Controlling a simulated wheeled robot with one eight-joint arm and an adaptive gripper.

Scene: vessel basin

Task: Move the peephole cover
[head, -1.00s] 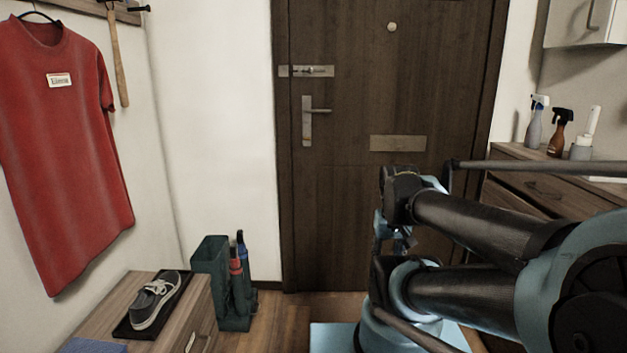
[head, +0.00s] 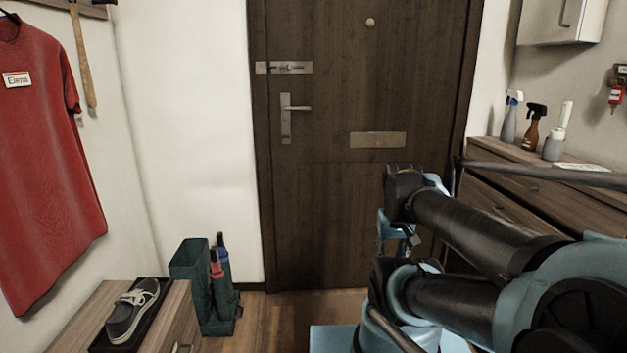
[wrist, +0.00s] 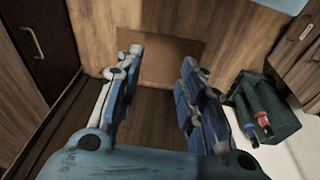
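The peephole cover (head: 370,22) is a small round pale disc high on the dark wooden door (head: 340,220). My gripper (wrist: 160,75) shows in the wrist view with its two blue fingers wide apart and nothing between them. It points down toward the floor by the bench and umbrella stand, away from the cover. In the head view my folded arm is at the lower right, and the gripper is partly hidden behind its links. The cover is not in the wrist view.
The door has a slide bolt (head: 284,68), a lever handle (head: 290,117) and a letter plate (head: 378,140). A green umbrella stand (head: 205,285) and a bench with a shoe (head: 132,310) are at left. A dresser (head: 520,190) with spray bottles is at right. Floor before the door looks clear.

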